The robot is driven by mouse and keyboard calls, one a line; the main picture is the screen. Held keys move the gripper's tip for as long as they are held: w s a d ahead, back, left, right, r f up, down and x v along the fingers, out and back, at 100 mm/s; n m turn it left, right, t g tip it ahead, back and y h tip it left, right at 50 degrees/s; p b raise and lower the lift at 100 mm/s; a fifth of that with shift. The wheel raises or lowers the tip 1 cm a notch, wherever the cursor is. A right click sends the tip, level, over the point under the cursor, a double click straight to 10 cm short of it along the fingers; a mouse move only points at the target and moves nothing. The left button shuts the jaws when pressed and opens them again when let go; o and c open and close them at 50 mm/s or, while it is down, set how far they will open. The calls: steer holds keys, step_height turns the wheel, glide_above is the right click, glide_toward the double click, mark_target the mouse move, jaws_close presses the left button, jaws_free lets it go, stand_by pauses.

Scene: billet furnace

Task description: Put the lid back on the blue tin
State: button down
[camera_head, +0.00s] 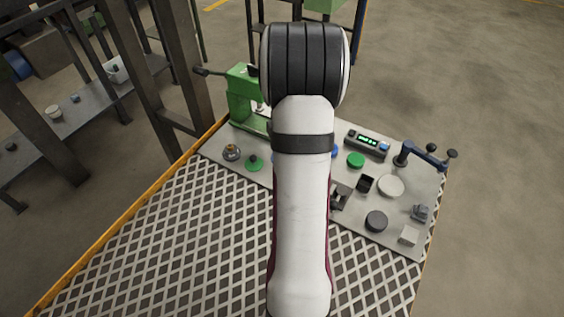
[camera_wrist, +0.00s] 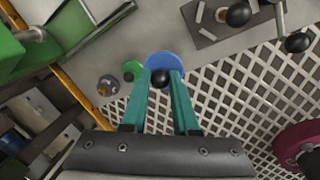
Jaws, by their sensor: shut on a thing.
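In the wrist view my gripper (camera_wrist: 160,84) is shut on the black knob (camera_wrist: 160,77) of a blue lid (camera_wrist: 164,60). The lid is a flat blue disc beyond the teal fingertips; its height over the surface is hard to tell. In the head view my arm hides the gripper and the lid. A blue round thing (camera_head: 335,151), probably the blue tin, shows only in part beside my arm; I cannot see its top clearly. The tin is not clearly visible in the wrist view.
A green lid with a black knob (camera_head: 254,163) and a small metal part (camera_head: 231,152) lie left of my arm. A green press (camera_head: 245,97) stands behind. Right are a green tin (camera_head: 355,159), a display box (camera_head: 367,143), a blue clamp (camera_head: 420,157) and a black disc (camera_head: 376,221).

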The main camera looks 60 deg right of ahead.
steer(key=s+d+m, duration=0.3)
steer(key=s+d, duration=0.1)
steer(key=d, duration=0.4)
steer(key=s+d+m, duration=0.3)
steer(key=s+d, duration=0.1)
steer(key=d, duration=0.4)
steer(key=shift+g+h, duration=0.4)
steer(key=shift+w+a+f, duration=0.1)
steer(key=shift+w+f, duration=0.05)
steer(key=shift+f, duration=2.95)
steer(key=shift+f, duration=0.1)
steer(key=shift+c, duration=0.6)
jaws_free()
step_height(320, 180, up, 7)
